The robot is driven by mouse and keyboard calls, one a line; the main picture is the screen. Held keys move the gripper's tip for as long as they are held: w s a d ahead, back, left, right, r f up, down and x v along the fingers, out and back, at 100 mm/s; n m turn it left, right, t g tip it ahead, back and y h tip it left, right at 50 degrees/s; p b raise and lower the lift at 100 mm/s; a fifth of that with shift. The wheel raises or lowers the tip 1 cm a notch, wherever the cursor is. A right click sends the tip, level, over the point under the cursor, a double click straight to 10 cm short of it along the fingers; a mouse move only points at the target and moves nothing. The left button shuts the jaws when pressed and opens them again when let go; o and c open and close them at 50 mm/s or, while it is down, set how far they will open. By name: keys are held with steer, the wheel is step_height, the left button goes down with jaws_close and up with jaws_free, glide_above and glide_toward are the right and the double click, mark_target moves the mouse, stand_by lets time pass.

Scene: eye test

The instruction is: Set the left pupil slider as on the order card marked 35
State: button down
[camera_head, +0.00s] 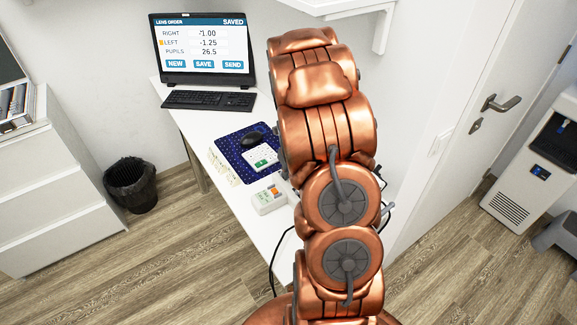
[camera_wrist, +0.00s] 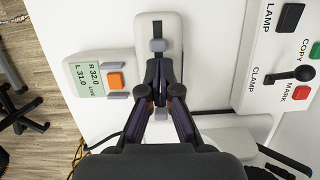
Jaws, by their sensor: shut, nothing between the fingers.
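The slider unit (camera_wrist: 174,29) is a pale bar with a dark slot in the wrist view. One grey slider knob (camera_wrist: 157,45) sits near the slot's upper end, just beyond my fingers. Another grey piece (camera_wrist: 161,115) shows partly behind them; I cannot tell which is the left pupil slider. My gripper (camera_wrist: 160,80) is shut and empty over the bar; whether it touches the knob is unclear. Beside the bar, a readout (camera_wrist: 88,78) shows R 32.0 and L 31.0, with "LIVE". No card legibly marked 35 shows. My arm hides the gripper in the head view.
A control panel (camera_wrist: 262,78) with a lamp switch, a clamp lever and copy and mark buttons stands right of the bar. The monitor (camera_head: 205,50) reads right -1.00, left -1.25, pupils 26.5, saved.

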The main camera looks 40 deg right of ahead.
steer(key=shift+f, duration=0.4)
steer(key=shift+w, duration=0.1)
steer(key=shift+r, duration=0.1)
steer(key=shift+w+d+p, duration=0.15)
steer(key=shift+w+p, duration=0.25)
steer(key=shift+p, duration=0.45)
steer(key=shift+w, duration=0.2)
